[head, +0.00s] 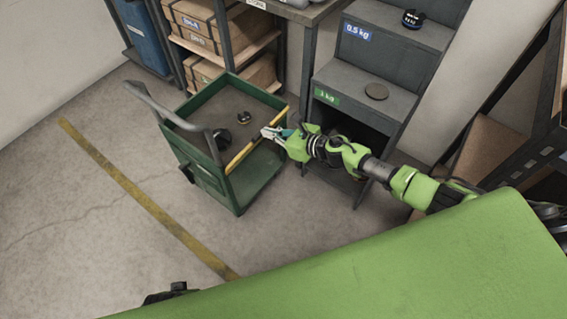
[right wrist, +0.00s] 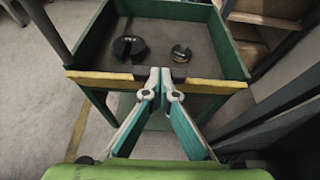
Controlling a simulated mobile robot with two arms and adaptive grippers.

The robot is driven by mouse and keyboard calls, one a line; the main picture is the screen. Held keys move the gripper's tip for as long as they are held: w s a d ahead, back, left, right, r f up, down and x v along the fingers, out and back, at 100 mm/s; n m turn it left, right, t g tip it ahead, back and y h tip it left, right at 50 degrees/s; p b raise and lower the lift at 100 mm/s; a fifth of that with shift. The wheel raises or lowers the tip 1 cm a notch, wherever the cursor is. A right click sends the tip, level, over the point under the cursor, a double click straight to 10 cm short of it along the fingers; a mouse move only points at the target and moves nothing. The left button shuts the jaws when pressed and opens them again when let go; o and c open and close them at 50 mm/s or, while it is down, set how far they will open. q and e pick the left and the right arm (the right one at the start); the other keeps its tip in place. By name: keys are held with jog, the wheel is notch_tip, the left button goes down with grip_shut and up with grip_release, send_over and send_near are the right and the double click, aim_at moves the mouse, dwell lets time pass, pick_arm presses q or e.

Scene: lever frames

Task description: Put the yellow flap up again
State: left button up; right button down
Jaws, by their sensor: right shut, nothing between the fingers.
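The yellow flap (head: 244,154) runs as a narrow band along the near right edge of the green cart's (head: 238,198) upper tray. It also crosses the right wrist view (right wrist: 105,79) from side to side. I cannot tell its exact tilt. My right gripper (head: 268,133) is shut and empty, its fingertips at about the middle of the flap. In the right wrist view the closed fingertips (right wrist: 160,73) overlap the band; whether they touch it is unclear. They hide a small part of it. My left gripper is not seen.
Two dark slotted weights, one larger (right wrist: 129,48) and one smaller (right wrist: 181,53), lie in the tray. The cart has a grey handle (head: 160,112) at left. A grey stepped shelf (head: 345,118) stands close on the right. Open floor (head: 90,215) lies to the left.

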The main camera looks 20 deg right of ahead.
jog(key=shift+w+a+r, duration=0.3)
jog(key=shift+w+a, duration=0.15)
jog(key=shift+w, duration=0.15)
jog(key=shift+w+a+r, duration=0.25)
jog(key=shift+w+a, duration=0.15)
jog(key=shift+w, duration=0.2)
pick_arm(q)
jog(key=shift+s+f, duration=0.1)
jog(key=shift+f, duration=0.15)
pick_arm(e)
jog(key=shift+w+a+r, duration=0.15)
jog(key=shift+w, duration=0.1)
jog(key=shift+w+r, duration=0.1)
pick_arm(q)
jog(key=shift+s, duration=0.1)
